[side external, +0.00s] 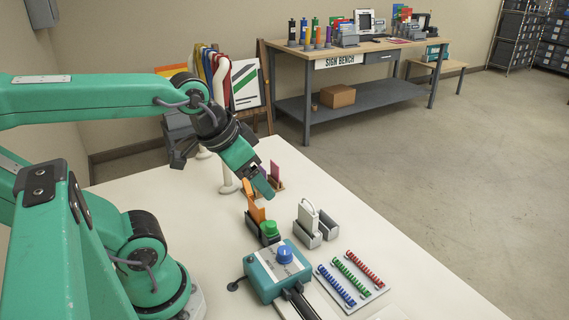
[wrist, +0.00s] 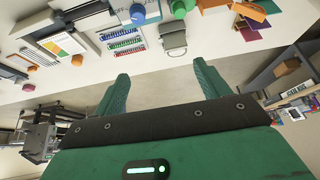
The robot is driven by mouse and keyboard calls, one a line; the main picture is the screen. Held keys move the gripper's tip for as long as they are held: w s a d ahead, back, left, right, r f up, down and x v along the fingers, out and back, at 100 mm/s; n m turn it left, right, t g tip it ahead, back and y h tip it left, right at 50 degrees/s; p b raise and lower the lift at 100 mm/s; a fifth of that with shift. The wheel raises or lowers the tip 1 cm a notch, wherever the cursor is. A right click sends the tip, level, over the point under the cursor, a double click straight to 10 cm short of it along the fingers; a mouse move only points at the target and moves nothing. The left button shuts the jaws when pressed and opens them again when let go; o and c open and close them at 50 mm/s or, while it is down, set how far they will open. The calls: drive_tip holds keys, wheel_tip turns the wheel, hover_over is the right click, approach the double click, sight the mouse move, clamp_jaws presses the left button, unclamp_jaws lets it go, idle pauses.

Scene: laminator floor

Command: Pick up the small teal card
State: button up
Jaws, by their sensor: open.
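I cannot make out a small teal card in either view. In the side view, my gripper (side external: 264,187) hangs above the white table, angled down to the right near a small stand with a magenta card (side external: 275,171). An orange card (side external: 257,213) stands just below it in the picture. The wrist view shows my two green fingers (wrist: 162,84) spread wide with nothing between them. Orange and purple cards (wrist: 257,13) lie past the right finger at the top edge of that view. My gripper hides part of the table behind it.
A teal box with a blue knob (side external: 283,262), a grey holder with a white item (side external: 309,218) and coloured binding coils (side external: 349,279) stand on the table. A white post (side external: 224,130) rises behind my gripper. The sign bench (side external: 355,62) is farther back.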

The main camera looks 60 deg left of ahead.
drive_tip(key=w+a+f+g+y, duration=0.1)
drive_tip(key=w+a+f+g, duration=0.2)
drive_tip(key=w+a, duration=0.8)
drive_tip(key=a+f+g, duration=0.1)
drive_tip(key=a+f, duration=0.2)
drive_tip(key=a, duration=0.2)
drive_tip(key=a+f, duration=0.4)
drive_tip(key=a, duration=0.2)
drive_tip(key=a+f+g+h, duration=0.1)
drive_tip(key=a+f, duration=0.2)
drive_tip(key=a, duration=0.3)
drive_tip(key=shift+w+f+g, duration=0.2)
drive_tip(key=shift+w+g, duration=0.05)
drive_tip(key=shift+g, duration=0.05)
drive_tip(key=shift+a+f, duration=0.2)
drive_tip(key=shift+a, duration=0.1)
drive_tip(key=shift+d+f, duration=0.1)
drive_tip(key=shift+f, duration=3.8)
drive_tip(key=c, duration=1)
drive_tip(key=shift+r, duration=0.15)
drive_tip(key=shift+c, duration=0.2)
